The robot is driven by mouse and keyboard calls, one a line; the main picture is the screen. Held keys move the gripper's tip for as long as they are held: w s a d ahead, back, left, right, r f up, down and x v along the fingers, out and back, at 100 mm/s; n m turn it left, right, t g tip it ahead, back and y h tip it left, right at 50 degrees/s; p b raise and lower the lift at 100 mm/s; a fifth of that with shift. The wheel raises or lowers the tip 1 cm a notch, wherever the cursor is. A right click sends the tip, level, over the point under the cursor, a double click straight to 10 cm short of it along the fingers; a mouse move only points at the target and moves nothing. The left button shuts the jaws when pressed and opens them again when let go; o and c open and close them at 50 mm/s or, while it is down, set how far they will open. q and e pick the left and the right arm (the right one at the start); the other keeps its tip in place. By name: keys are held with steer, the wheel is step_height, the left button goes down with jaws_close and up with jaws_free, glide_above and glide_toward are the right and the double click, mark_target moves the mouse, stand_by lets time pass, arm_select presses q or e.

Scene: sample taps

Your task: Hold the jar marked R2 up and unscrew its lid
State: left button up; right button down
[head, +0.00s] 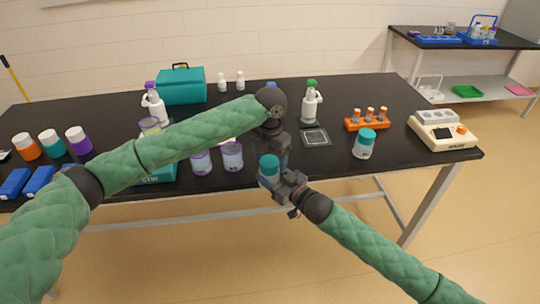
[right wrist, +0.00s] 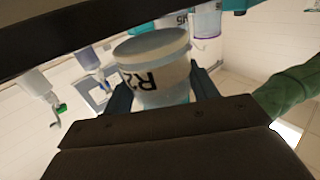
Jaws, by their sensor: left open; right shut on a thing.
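The jar marked R2 (right wrist: 155,68) is gripped around its body by my right gripper (right wrist: 160,92), and its R2 label shows in the right wrist view, inverted. In the head view the jar (head: 268,181) is held up in front of the table's front edge, about upright, with its teal lid (head: 269,162) on. My right gripper (head: 279,183) holds it from the right. My left gripper (head: 279,156) is open and points down close above and behind the lid. Its fingertips are partly hidden, and I cannot tell whether they touch the lid.
Another teal-lidded jar (head: 364,144) stands on the black table (head: 330,165), right of the held jar. Two purple-marked jars (head: 232,156) stand left. Behind are spray bottles (head: 311,104), a square pad (head: 315,138), an orange rack (head: 366,123) and a cream instrument (head: 441,131).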

arm_select(q)
steer(key=c, duration=1.1)
